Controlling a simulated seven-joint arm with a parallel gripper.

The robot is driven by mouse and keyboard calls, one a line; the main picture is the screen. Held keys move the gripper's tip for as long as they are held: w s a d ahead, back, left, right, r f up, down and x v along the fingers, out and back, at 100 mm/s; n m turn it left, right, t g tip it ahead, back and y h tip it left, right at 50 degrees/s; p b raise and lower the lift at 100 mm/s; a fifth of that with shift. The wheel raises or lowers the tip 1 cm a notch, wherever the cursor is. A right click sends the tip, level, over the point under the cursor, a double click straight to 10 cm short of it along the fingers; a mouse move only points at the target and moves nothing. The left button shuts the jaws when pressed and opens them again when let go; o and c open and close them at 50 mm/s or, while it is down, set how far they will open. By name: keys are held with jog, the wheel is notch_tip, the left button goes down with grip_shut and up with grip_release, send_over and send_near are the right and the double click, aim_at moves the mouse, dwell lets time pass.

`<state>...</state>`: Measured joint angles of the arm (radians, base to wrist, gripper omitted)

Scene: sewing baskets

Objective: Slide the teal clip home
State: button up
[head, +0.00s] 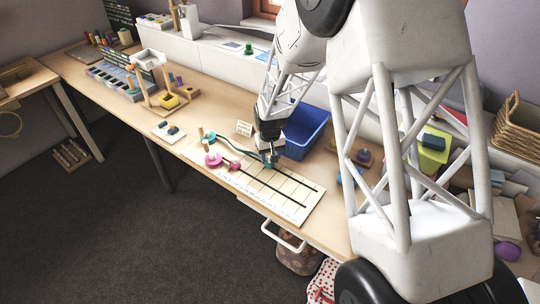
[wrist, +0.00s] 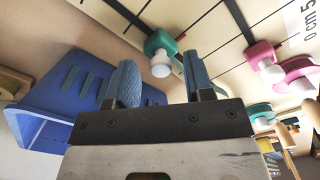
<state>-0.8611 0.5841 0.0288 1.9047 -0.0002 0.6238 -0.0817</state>
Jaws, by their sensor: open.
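The teal clip (wrist: 158,43) with a white knob sits on a dark line of the pale ruled board (wrist: 215,25) in the wrist view. My gripper (wrist: 160,66) is open, and the knob appears between its two blue-grey fingertips. I cannot tell whether they touch it. In the head view my gripper (head: 268,152) is low over the board (head: 305,195), with a bit of teal clip (head: 271,160) at its tips, mostly hidden. A pink clip (head: 235,167) sits on the neighbouring line; it also shows in the wrist view (wrist: 264,54).
A pink spool (head: 213,159) and a teal spool (head: 208,138) stand at the board's left end. A blue bin (head: 310,133) is close behind my gripper. A small white card (head: 244,128) stands behind the board. The board's right part is clear.

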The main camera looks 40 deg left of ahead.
jog(key=shift+f, duration=0.1)
grip_shut()
dwell(0.3)
jog(key=shift+a, duration=0.1)
jog(key=a, duration=1)
jog(key=shift+a, duration=0.15)
grip_release()
